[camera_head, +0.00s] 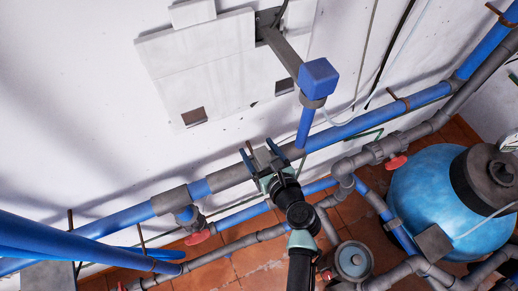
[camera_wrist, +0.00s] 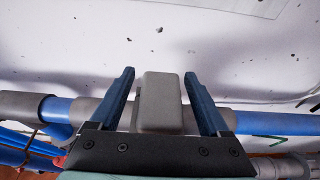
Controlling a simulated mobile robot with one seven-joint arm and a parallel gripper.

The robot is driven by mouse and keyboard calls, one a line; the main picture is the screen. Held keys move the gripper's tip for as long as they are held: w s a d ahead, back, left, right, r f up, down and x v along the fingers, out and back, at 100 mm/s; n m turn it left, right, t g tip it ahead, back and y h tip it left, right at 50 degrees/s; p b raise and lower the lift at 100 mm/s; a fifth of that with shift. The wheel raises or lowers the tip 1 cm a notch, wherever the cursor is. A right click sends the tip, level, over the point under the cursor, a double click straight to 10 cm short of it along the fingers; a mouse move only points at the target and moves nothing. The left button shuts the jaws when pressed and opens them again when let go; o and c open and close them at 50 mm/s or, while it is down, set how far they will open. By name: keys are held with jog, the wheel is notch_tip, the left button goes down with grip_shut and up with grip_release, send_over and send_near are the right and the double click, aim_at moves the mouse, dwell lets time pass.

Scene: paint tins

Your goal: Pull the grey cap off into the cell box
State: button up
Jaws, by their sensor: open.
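My gripper (camera_head: 257,147) is at the middle of the head view, in front of the long pipe along the white wall. Its two blue fingers stand apart. In the wrist view a grey rounded block (camera_wrist: 160,102), which may be the grey cap, sits between the open fingers. Gaps of pale wall show on both sides of it near the fingertips. I cannot tell whether it is attached to something behind. The head view shows only a small grey patch (camera_head: 264,158) between the fingers. I cannot make out a cell box in either view.
A blue and grey pipe (camera_head: 128,218) runs along the wall (camera_head: 70,120) behind my gripper. A blue cube (camera_head: 319,78) tops a blue upright pipe to its right. A round blue tank (camera_head: 425,195) and valves with red handles (camera_head: 397,162) crowd the right. Tiled floor (camera_head: 262,262) lies below.

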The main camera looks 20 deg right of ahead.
jog(key=shift+c, duration=0.2)
grip_shut()
dwell(0.5)
